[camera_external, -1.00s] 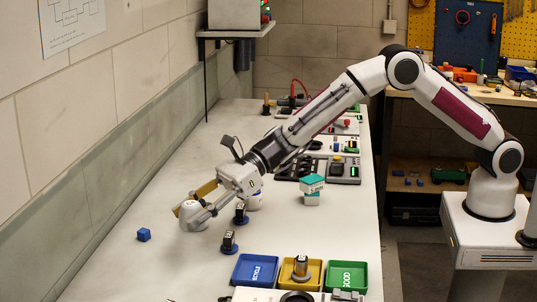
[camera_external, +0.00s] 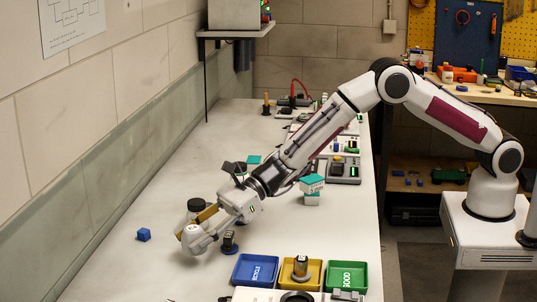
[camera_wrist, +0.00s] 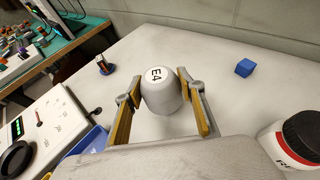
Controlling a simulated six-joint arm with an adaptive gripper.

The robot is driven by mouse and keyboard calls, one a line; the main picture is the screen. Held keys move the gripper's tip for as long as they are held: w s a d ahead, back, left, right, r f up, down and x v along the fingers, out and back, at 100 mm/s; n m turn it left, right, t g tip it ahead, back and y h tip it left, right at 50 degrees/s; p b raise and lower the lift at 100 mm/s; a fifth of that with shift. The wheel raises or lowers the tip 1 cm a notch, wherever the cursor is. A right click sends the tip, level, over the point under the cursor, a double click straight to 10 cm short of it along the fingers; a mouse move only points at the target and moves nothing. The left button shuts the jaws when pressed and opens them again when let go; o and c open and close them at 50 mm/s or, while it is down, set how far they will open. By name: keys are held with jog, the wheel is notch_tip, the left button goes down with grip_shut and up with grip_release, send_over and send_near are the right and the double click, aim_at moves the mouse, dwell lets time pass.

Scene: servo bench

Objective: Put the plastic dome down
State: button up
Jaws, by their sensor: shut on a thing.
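The plastic dome is a pale grey-white rounded piece with an "E4" label on top. It sits between the finger pads of my gripper (camera_wrist: 158,100) in the wrist view (camera_wrist: 158,92). In the external view the dome (camera_external: 193,239) is at the lower end of my gripper (camera_external: 207,226), tilted, over the near-left part of the bench. My gripper is shut on it. I cannot tell whether the dome's underside touches the bench top (camera_external: 130,270).
A blue cube (camera_external: 144,234) lies to the left. A jar with a black lid (camera_external: 196,205) stands just behind my gripper. A small dark part on a blue base (camera_external: 229,241) stands close to the right. Blue (camera_external: 240,280), yellow (camera_external: 318,282) and green (camera_external: 361,282) trays are further right.

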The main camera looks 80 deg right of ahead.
jog(key=shift+f, duration=1.9)
jog(key=shift+f, duration=0.1)
jog(key=o, duration=1.1)
jog(key=shift+s+d, duration=0.1)
jog(key=shift+v, duration=5.95)
jog(key=shift+r, duration=0.25)
